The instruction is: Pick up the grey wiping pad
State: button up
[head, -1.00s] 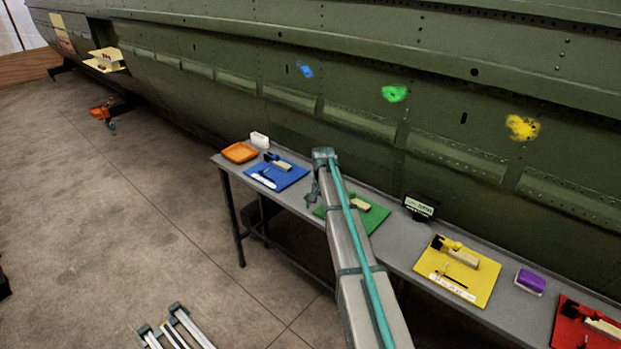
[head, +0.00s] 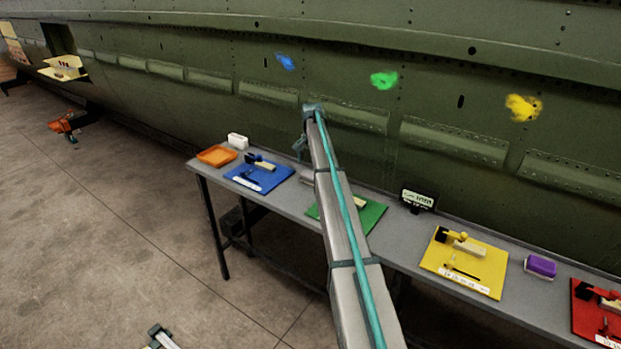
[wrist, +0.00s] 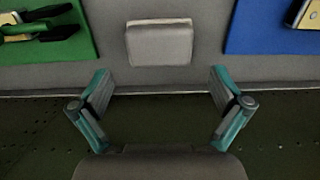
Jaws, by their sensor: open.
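The grey wiping pad (wrist: 159,43) is a rounded block lying on the grey table (wrist: 195,75), between the green mat and the blue mat. In the head view the pad (head: 308,177) is a small grey shape, partly covered by my arm. My gripper (wrist: 160,84) is open and empty in the wrist view. Its two fingers are spread wider than the pad, and the pad shows beyond the fingertips, centred between them. In the head view the fingers are too small and hidden to make out.
The blue mat (head: 246,182) and green mat (head: 373,218) flank the pad, both with tools. Further along are a black sign (head: 418,199), a yellow mat (head: 489,279), a purple pad (head: 541,265) and a red mat (head: 584,327). The green fuselage (head: 440,95) rises behind the table.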

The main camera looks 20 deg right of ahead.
aim_at(311, 174)
jog(key=shift+s+a+f+p, duration=0.1)
jog(key=shift+f+p, duration=0.55)
jog(key=shift+f, duration=0.85)
jog(key=shift+s+a+f+p, duration=0.1)
jog(key=shift+f+p, duration=0.55)
jog(key=shift+f, duration=0.8)
jog(key=c, duration=0.9)
jog(key=shift+r, duration=0.2)
jog(key=shift+r+b, duration=0.5)
jog(key=shift+b, duration=0.2)
jog(key=s+a+r+b, duration=0.2)
jog(key=s+r+b, duration=0.3)
jog(key=s+r, duration=0.6)
jog(key=s, duration=0.2)
jog(key=shift+s+a+r, duration=0.3)
jog(key=shift+s, duration=0.05)
